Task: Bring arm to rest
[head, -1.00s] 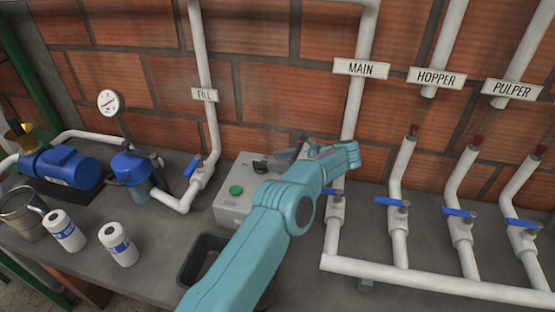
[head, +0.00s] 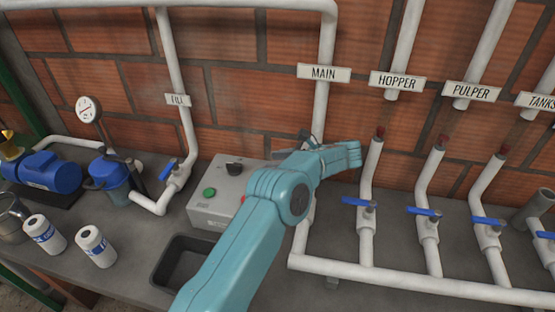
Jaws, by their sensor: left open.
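My left arm (head: 240,235), teal, comes up from the bottom middle of the head view. Its left gripper (head: 335,150) is at the end, in front of the main pipe (head: 321,105) and near the hopper branch pipe (head: 371,162). The gripper is open and I see nothing held in it. The forearm hides part of the grey control box (head: 216,187) and the main pipe's lower part with its valve. My right gripper is not in view.
Blue-handled valves (head: 360,203) stand on white pipes at right. A brick wall stands close behind.

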